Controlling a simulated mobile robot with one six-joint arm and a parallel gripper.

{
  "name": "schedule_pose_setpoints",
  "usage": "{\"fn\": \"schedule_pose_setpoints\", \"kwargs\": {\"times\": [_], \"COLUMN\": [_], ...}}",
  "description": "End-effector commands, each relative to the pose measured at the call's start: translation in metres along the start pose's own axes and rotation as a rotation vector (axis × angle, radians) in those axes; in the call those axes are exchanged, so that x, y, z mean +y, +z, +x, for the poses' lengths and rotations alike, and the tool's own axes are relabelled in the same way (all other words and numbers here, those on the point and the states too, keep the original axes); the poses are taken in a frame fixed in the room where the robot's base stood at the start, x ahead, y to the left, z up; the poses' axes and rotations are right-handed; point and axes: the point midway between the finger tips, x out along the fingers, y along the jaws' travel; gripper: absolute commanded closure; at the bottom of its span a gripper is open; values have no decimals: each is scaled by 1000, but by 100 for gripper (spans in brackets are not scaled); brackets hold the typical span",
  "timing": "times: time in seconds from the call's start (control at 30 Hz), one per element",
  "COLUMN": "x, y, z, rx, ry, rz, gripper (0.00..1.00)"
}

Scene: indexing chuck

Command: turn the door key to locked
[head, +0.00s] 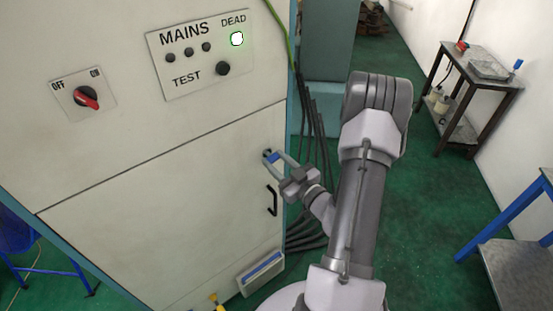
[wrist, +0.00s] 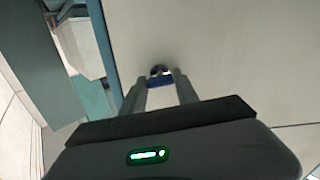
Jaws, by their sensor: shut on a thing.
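The door key shows a blue bow (head: 271,157) near the right edge of the cabinet door (head: 170,210), above the black handle (head: 272,200). My gripper (head: 272,158) is at the door face and shut on the key. In the wrist view the blue key (wrist: 160,83) sits between the fingertips, with a dark round lock (wrist: 160,71) just beyond it. The fingers hide part of the key, and I cannot read its turn angle or any lock marking.
Above the door are a red rotary switch (head: 86,97) marked OFF and ON and a MAINS test panel (head: 200,55) with a lit DEAD lamp (head: 237,39). Black cables (head: 318,130) run beside the cabinet's right edge. A small workbench (head: 470,80) stands at the right wall.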

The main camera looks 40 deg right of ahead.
Motion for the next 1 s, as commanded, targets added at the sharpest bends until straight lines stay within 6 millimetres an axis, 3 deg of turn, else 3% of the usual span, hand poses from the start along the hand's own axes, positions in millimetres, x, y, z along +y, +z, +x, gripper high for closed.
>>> {"fn": "schedule_pose_setpoints", "kwargs": {"times": [1.0], "x": [0], "y": [0], "z": [0], "rx": [1], "ry": [-2], "rz": [-949], "gripper": [100]}}
